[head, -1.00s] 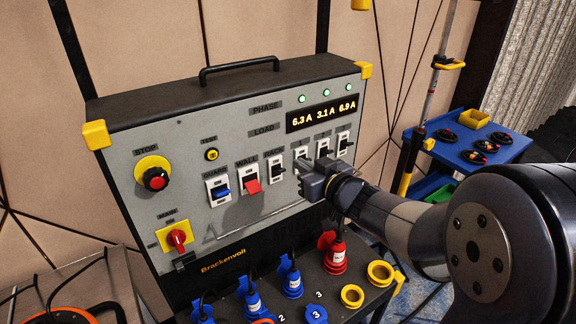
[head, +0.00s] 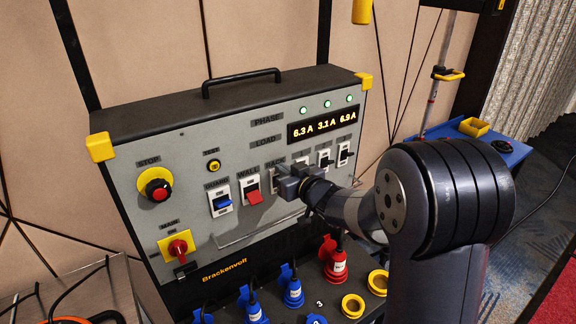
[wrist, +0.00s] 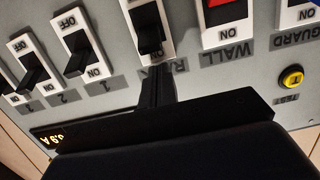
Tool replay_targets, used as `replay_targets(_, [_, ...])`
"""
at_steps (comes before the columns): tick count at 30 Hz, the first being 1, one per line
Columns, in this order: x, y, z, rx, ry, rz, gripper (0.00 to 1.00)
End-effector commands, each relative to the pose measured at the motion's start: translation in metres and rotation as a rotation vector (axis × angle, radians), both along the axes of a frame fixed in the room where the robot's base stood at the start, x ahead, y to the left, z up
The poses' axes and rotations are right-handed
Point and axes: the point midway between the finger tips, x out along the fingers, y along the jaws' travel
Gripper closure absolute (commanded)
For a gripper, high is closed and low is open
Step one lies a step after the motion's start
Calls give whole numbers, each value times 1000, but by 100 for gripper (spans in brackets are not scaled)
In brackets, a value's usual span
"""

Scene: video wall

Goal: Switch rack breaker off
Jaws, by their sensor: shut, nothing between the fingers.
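The rack breaker (wrist: 149,38) is a black toggle on a white plate, upside down at the top middle of the wrist view. In the head view its white plate (head: 274,187) shows only partly beside my gripper (head: 287,184), which covers the rest. My gripper is shut and empty, with its fingertips (wrist: 157,75) just by the label side of the rack toggle. Whether they touch it I cannot tell. The "RACK" label is partly hidden by the fingers in the wrist view. Which way the rack toggle is thrown is unclear.
The red wall breaker (head: 253,191) and blue guard breaker (head: 221,201) stand to the left. Numbered black breakers (head: 325,160) stand to the right. A red stop button (head: 158,189) and red main knob (head: 178,247) are further left. Plugs (head: 291,288) stick up below.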

Motion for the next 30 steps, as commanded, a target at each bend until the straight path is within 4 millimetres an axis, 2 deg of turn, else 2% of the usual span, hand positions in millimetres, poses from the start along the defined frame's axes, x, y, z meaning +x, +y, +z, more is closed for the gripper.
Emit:
replay_targets(3, [-5,-4,-11,0,0,-1,100])
replay_targets(7, [-7,-6,-16,2,-3,-1,100])
replay_targets(30, [-10,-7,-21,25,-40,0,100])
